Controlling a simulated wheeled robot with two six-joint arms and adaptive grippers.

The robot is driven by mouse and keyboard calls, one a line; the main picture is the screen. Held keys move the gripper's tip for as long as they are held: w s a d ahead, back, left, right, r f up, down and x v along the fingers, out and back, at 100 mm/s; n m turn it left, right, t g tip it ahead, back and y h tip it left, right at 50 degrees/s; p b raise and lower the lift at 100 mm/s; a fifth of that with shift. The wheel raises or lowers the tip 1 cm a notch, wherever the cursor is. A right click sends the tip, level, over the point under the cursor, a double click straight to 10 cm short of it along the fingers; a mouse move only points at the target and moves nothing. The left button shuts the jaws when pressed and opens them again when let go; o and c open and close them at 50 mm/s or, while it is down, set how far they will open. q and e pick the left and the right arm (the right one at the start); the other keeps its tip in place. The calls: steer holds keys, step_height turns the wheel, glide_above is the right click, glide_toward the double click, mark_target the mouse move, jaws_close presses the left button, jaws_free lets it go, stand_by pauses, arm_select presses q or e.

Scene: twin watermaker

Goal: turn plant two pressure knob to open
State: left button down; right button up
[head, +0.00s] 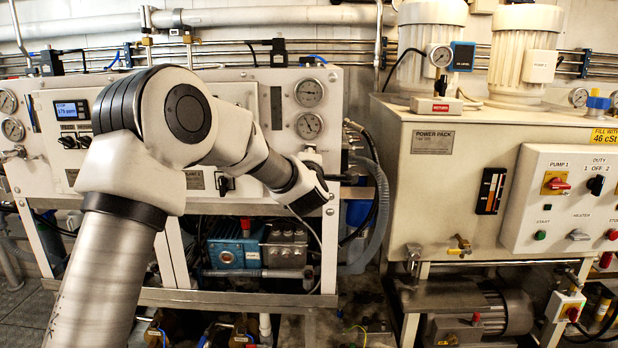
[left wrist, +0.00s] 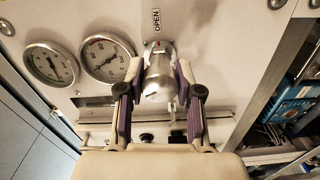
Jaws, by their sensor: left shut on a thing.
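In the left wrist view, a metallic cylindrical pressure knob (left wrist: 157,86) stands out from a white panel (left wrist: 222,40). An OPEN label (left wrist: 156,20) is printed beside it. My left gripper (left wrist: 160,70) has its two purple-padded fingers on either side of the knob, shut on it. In the head view my left arm reaches to the right side of the white panel (head: 250,100), just below two stacked gauges (head: 308,126). My wrist hides most of the knob and fingers there. The knob's exact turn angle is hard to read. My right gripper is not in view.
Two round gauges (left wrist: 107,58) sit close to the knob in the left wrist view. A grey hose (head: 380,205) hangs right of the panel. The power pack cabinet (head: 450,190) stands further right. A blue pump (head: 228,250) is below the panel.

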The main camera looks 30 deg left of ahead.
arm_select(q)
steer(key=n+b, duration=0.7)
steer(key=b, duration=0.1)
steer(key=n+b, duration=0.7)
steer(key=b, duration=0.2)
steer(key=shift+f+n, duration=0.2)
steer(key=shift+n, duration=0.2)
steer(key=n+b, duration=0.4)
steer(key=shift+r, duration=0.1)
steer(key=shift+a+r+n+b, duration=0.1)
steer(key=shift+n+b, duration=0.6)
steer(key=shift+n, duration=0.7)
steer(key=shift+r, duration=0.1)
steer(key=c, duration=0.7)
jaws_free()
steer(key=shift+c, duration=0.2)
